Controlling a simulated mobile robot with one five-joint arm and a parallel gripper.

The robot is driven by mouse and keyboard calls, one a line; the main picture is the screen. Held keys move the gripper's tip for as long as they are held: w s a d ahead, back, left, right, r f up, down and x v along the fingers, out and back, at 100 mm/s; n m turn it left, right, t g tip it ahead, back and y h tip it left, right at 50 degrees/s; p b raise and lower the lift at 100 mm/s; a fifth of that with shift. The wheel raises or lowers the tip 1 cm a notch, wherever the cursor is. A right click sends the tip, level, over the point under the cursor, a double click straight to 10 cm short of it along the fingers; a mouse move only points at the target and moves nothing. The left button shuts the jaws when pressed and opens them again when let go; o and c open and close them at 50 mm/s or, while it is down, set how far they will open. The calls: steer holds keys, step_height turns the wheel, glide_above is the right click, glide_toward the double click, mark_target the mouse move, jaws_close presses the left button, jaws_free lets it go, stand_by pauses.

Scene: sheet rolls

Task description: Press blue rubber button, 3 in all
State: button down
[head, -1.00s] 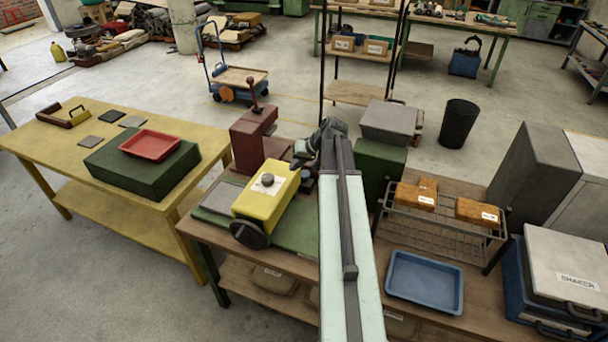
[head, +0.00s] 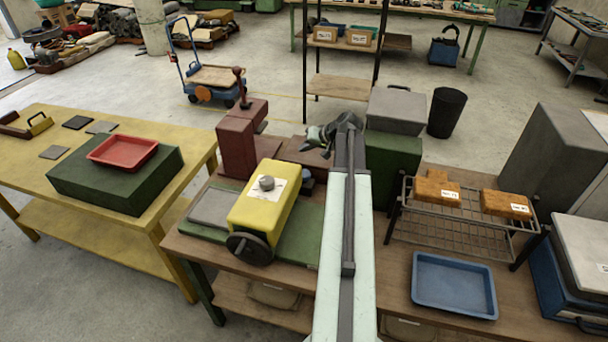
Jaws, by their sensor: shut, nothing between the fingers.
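A small dark bluish knob (head: 307,180) shows at the right of the yellow machine (head: 262,207), near its far end. It may be the blue rubber button, but it is too small to be sure. My gripper (head: 308,144) is at the end of my arm, past the yellow machine and beside the dark red machine. It appears small and dark, turned to the left, shut and empty. It looks apart from the bluish knob, above and beyond it. The yellow machine has a grey knob on a white label and a dark handwheel at its front.
The dark red machine (head: 238,148) with a lever stands at the back left of the bench. A green block with a grey case (head: 397,108) stands right of my arm. A wire rack (head: 455,236) and a blue tray (head: 453,285) are further right. A yellow table (head: 120,238) stands left.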

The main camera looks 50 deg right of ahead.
mark_target(306, 174)
steer(key=f+b, duration=0.8)
steer(key=f, duration=0.1)
steer(key=shift+d+b, duration=0.25)
steer(key=shift+b, duration=0.15)
stand_by(1.6)
steer(key=shift+f+b, duration=0.4)
steer(key=shift+f+b, duration=0.95)
steer(key=shift+b, duration=0.05)
stand_by(0.8)
steer(key=shift+r, duration=0.15)
steer(key=shift+r+p, duration=1.3)
steer(key=shift+p, duration=0.1)
